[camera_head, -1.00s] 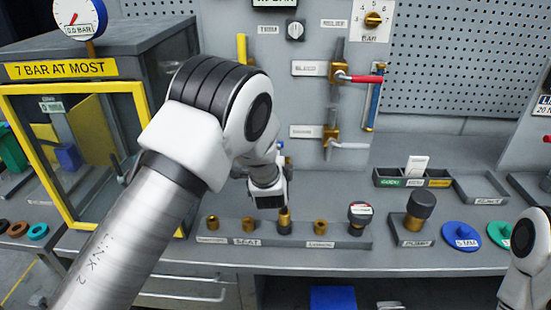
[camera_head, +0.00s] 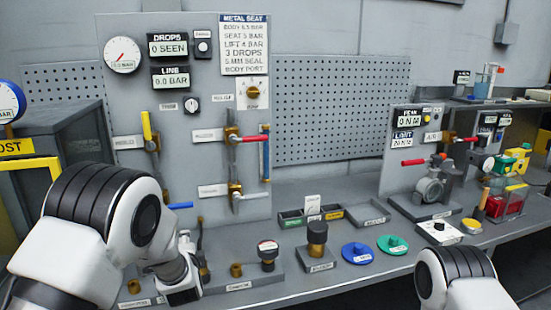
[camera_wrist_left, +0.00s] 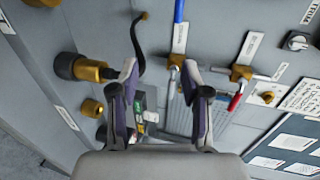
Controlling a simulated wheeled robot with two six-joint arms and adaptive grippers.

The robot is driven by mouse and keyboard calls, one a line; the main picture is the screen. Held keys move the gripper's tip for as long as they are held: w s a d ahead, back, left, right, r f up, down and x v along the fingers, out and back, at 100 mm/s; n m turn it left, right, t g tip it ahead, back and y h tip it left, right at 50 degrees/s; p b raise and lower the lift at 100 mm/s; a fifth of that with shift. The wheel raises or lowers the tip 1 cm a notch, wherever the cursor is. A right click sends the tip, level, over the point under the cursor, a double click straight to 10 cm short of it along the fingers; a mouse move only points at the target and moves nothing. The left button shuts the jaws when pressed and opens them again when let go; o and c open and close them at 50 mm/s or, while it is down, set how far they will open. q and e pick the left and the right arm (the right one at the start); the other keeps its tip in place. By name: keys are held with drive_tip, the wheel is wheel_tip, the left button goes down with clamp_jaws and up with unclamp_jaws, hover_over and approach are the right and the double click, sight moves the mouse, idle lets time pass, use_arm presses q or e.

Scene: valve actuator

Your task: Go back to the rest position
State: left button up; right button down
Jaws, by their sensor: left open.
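My left arm comes in from the left in the head view, and its wrist and gripper (camera_head: 185,292) are low over the row of brass fittings at the front of the bench. The fingers are hard to make out there. In the left wrist view the left gripper (camera_wrist_left: 168,85) has its two fingers spread wide with nothing held between them. A brass fitting with a dark body (camera_wrist_left: 80,67) and a thin black curved tube (camera_wrist_left: 137,45) are to the left of the fingers. Of my right arm only a rounded white and black link shows at the lower right; its gripper is out of view.
The valve panel (camera_head: 190,60) with gauge, brass valves and red-handled lever (camera_head: 250,138) stands behind the left arm. A dark-capped brass pump (camera_head: 317,236), blue disc (camera_head: 358,253) and green disc (camera_head: 391,244) stand on the bench. A second valve station (camera_head: 430,185) is at right.

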use_arm(q)
drive_tip(key=s+f+n+g, duration=0.1)
drive_tip(key=s+f, duration=0.1)
drive_tip(key=f, duration=0.2)
drive_tip(key=s+a+f+n+g, duration=0.1)
drive_tip(key=s+f, duration=0.2)
drive_tip(key=s+f+g+h, duration=0.1)
drive_tip(key=s+f, duration=0.1)
drive_tip(key=f, duration=0.2)
drive_tip(key=shift+s+a+f+n, duration=0.15)
drive_tip(key=shift+a+f+n, duration=0.15)
drive_tip(key=shift+f+n, duration=0.1)
drive_tip(key=s+a+f+n+g+h, duration=0.1)
drive_tip(key=s+f+n+g, duration=0.4)
drive_tip(key=s+f, duration=0.95)
drive_tip(key=s+f+n+g+h, duration=0.1)
drive_tip(key=s+f+n+g, duration=0.1)
drive_tip(key=s, duration=1.1)
drive_tip(key=s+d+f+n+g+h, duration=0.1)
drive_tip(key=s+n+g, duration=0.3)
drive_tip(key=s, duration=0.9)
drive_tip(key=shift+f+n+b, duration=0.4)
drive_tip(key=shift+f+n, duration=0.1)
drive_tip(key=shift+n, duration=0.3)
